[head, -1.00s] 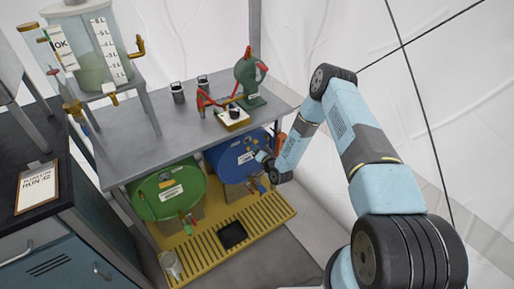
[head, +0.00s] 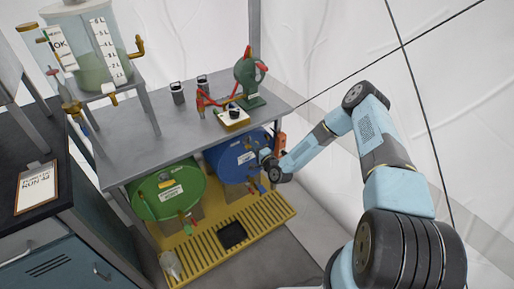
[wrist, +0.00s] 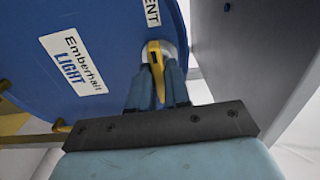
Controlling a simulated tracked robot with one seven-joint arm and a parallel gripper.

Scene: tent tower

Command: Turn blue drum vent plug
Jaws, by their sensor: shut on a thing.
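The blue drum (head: 232,160) lies on its side under the grey bench, its round end facing out. In the wrist view the drum end (wrist: 105,35) fills the upper left, with labels reading "Emberhalt LIGHT" and a partly cut-off "ENT". The vent plug (wrist: 155,60) is a yellow bar on a pale round base near the drum's rim. My gripper (wrist: 158,85) is shut on the plug's yellow bar, one finger on each side. In the head view my gripper (head: 264,156) is at the drum's right side, and the plug is too small to make out there.
A green drum (head: 168,192) lies left of the blue one, above a yellow slatted tray (head: 215,240). The grey bench top (head: 160,140) is above both drums. A grey post (wrist: 245,50) stands close right of my gripper. Open floor (head: 270,262) lies in front.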

